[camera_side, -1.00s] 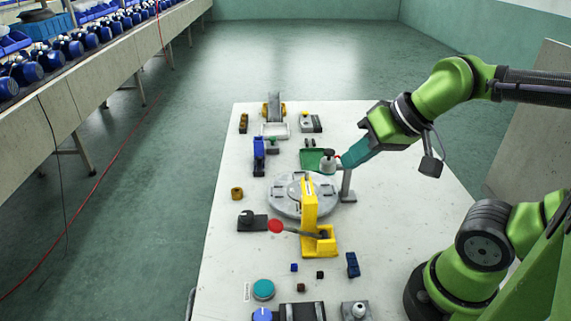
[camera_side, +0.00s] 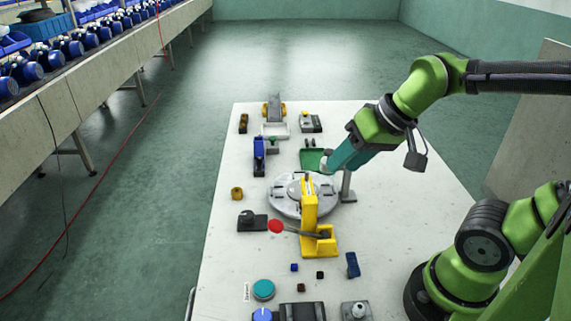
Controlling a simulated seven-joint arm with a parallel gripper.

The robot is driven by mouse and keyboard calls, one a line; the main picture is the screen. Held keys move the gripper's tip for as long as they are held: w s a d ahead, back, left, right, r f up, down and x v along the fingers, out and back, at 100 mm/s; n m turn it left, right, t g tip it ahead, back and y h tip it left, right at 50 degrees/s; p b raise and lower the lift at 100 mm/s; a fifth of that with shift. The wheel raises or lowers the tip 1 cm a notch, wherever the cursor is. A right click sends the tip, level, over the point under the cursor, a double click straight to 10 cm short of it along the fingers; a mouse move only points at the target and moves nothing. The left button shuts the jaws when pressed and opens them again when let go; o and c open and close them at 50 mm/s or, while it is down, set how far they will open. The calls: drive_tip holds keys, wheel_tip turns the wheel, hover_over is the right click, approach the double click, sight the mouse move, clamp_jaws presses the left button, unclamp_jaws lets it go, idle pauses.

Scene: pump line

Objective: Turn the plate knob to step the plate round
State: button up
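The round grey plate (camera_side: 284,206) lies on the table's middle, partly hidden behind a yellow upright press (camera_side: 309,212). A black knob on a dark base (camera_side: 252,222) stands at the plate's left front side; I cannot tell for sure whether it is the plate knob. My gripper (camera_side: 326,166) points down and left over the far right edge of the plate, well away from the black knob. Its fingertips are small and partly hidden, so I cannot tell whether it is open or holds something.
The press's lever ends in a red ball (camera_side: 276,226). A grey post (camera_side: 346,184) stands close right of the plate, a green tray (camera_side: 311,158) behind it. A teal button (camera_side: 263,289) and a blue knob (camera_side: 262,315) are at the front.

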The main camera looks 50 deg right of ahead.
sight(247, 214)
drive_tip(key=o, duration=0.3)
drive_tip(key=w+m+g, duration=0.1)
drive_tip(key=w, duration=0.2)
drive_tip(key=w+f+m+g, duration=0.1)
drive_tip(key=w, duration=0.3)
drive_tip(key=w+f+m+g, duration=0.1)
drive_tip(key=w+m, duration=0.1)
drive_tip(key=w, duration=0.1)
drive_tip(key=shift+w+d+f+y, duration=0.15)
drive_tip(key=shift+d+f+y, duration=0.1)
drive_tip(key=shift+y, duration=0.05)
drive_tip(key=w+a+f+m+g+y, duration=0.1)
drive_tip(key=w+f+m+g+y, duration=0.15)
drive_tip(key=w+m, duration=0.8)
drive_tip(key=shift+n+g+h, duration=0.25)
drive_tip(key=shift+n+g, duration=0.1)
drive_tip(key=shift+n, duration=0.1)
drive_tip(key=x, duration=1.7)
drive_tip(key=shift+w, duration=0.15)
drive_tip(key=shift+c, duration=0.2)
drive_tip(key=c, duration=0.9)
